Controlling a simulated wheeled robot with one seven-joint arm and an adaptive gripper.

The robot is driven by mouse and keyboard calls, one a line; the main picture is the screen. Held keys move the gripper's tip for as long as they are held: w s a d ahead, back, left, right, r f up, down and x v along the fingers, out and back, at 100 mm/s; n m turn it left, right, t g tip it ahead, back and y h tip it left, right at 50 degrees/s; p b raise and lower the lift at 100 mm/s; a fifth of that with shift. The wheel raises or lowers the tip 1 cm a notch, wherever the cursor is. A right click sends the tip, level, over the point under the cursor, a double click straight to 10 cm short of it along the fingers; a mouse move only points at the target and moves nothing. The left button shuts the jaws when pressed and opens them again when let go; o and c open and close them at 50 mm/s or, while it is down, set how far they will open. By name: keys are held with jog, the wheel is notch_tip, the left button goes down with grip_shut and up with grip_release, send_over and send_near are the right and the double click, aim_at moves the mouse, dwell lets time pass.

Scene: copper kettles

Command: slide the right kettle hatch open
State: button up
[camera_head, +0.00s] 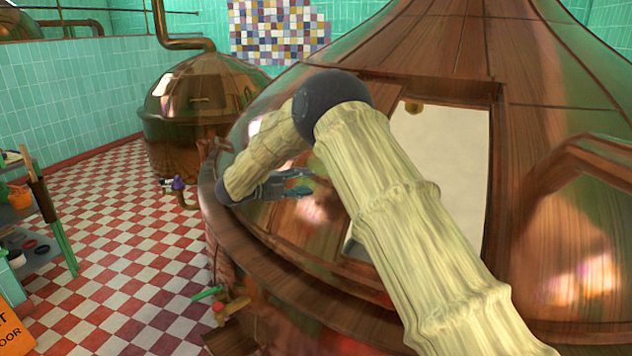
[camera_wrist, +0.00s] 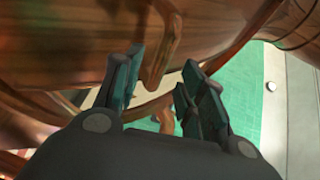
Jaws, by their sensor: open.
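The large copper kettle (camera_head: 440,45) fills the right of the head view. Its wood-toned hatch frame (camera_head: 496,150) surrounds a pale rectangular area (camera_head: 450,150); I cannot tell whether that is a panel or the inside. My arm crosses in front and hides the frame's left side. My gripper (camera_head: 309,182) is open and close to the kettle's sloping side, left of the hatch. In the wrist view, a copper-brown bar (camera_wrist: 160,55) shows between and beyond the open fingers of my gripper (camera_wrist: 163,62). I see no clear contact with it.
A smaller copper kettle (camera_head: 195,100) stands at the back left. A shelf (camera_head: 45,255) with pots and an orange sign (camera_head: 12,325) are at the left edge. The checkered floor (camera_head: 110,240) between is mostly clear. A raised copper frame (camera_head: 560,170) stands right of the hatch.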

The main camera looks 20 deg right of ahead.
jog(key=shift+v, duration=2.55)
